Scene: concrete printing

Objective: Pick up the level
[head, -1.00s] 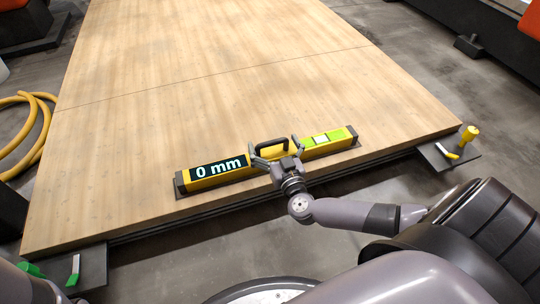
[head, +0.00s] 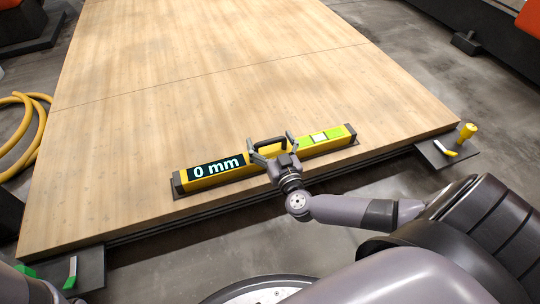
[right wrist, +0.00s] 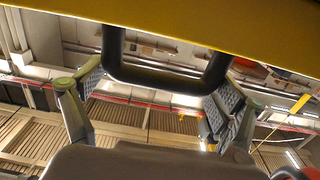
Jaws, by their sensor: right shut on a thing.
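The level (head: 213,171) is a long yellow bar with a dark "0 mm" display, a green vial window and a black handle (head: 269,144). It lies along the near edge of the wooden board (head: 220,80), over a thin dark base. My right gripper (head: 272,146) is at the near side of the level's middle, with its fingers at either end of the handle, shut on it. In the right wrist view the handle (right wrist: 165,78) sits between the two finger pads, below the yellow body (right wrist: 220,25). I cannot tell any gap under the level. My left gripper is out of view.
A dark plate with a yellow clamp (head: 467,132) sits at the board's right corner, and one with a green clamp (head: 71,273) at its near left corner. A yellow hose (head: 30,130) lies on the floor at left. The board behind the level is clear.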

